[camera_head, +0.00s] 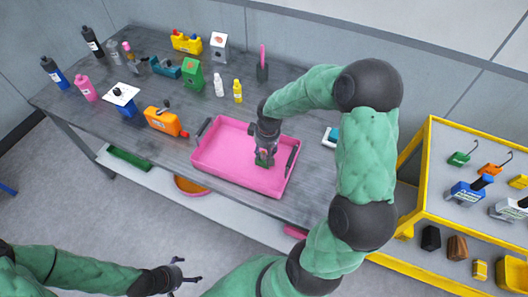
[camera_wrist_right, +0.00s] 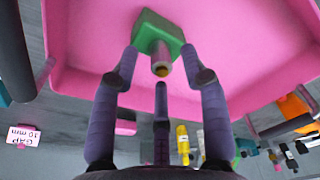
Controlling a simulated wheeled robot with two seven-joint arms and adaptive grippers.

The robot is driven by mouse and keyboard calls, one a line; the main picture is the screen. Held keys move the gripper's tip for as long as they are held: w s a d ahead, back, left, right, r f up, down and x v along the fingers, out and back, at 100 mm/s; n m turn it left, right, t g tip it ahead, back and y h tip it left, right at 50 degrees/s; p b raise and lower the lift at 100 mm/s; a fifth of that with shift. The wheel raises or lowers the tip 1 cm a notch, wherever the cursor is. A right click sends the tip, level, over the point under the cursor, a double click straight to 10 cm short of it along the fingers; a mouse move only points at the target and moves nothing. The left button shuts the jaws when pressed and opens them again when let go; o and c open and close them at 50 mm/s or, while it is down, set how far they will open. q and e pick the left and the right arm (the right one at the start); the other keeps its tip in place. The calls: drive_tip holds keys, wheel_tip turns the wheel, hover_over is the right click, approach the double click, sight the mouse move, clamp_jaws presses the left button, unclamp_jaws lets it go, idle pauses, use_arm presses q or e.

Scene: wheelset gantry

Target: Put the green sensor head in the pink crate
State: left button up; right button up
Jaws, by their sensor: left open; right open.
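The pink crate (camera_head: 220,165) stands on the grey table near its front edge, and its pink floor fills much of the right wrist view (camera_wrist_right: 240,60). The green sensor head (camera_wrist_right: 158,35), a green block with a short metallic barrel, is inside the crate. In the head view only a little green (camera_head: 263,162) shows beneath my right gripper. My right gripper (camera_head: 264,152) is open above the crate floor, its fingers (camera_wrist_right: 160,78) spread around the barrel end. I cannot tell whether they touch it. My left gripper (camera_head: 178,276) is open and empty, low in front of the table.
A yellow-framed rack (camera_head: 428,160) with parts stands at right.

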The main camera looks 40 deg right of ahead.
wheel_tip(320, 180, up, 10)
drive_tip(key=s+p, duration=0.1)
drive_tip(key=p, duration=0.1)
drive_tip(key=shift+s, duration=0.15)
